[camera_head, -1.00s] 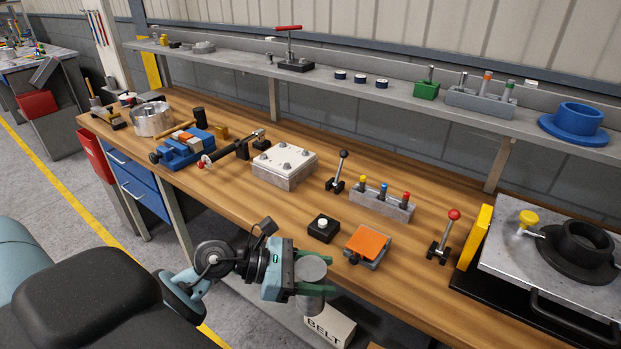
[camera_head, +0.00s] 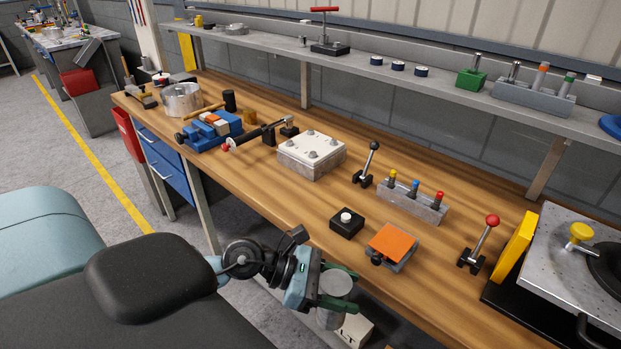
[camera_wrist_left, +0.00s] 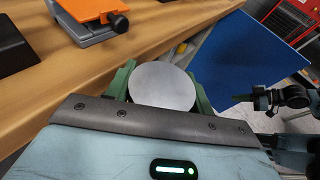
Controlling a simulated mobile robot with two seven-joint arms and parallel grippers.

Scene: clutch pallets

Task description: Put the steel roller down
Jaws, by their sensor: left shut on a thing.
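The steel roller (camera_head: 332,317) is a plain grey cylinder, held upright between the green fingers of my left gripper (camera_head: 341,288). It hangs off the front edge of the wooden bench (camera_head: 270,205), in the air and apart from the bench top. In the left wrist view, the round end face of the roller (camera_wrist_left: 163,86) shows between the two fingers, with the bench edge to its left. Its lower end is hidden there. My right gripper is not in the head view; parts of my other arm show at the right of the wrist view, with its jaws unclear.
An orange-topped block (camera_head: 391,243) and a black button box (camera_head: 347,222) stand nearest on the bench. A red-knobbed lever (camera_head: 479,245) and a switch block (camera_head: 412,203) stand beyond. Bare wood lies left of the button box. A white box (camera_head: 355,331) sits below.

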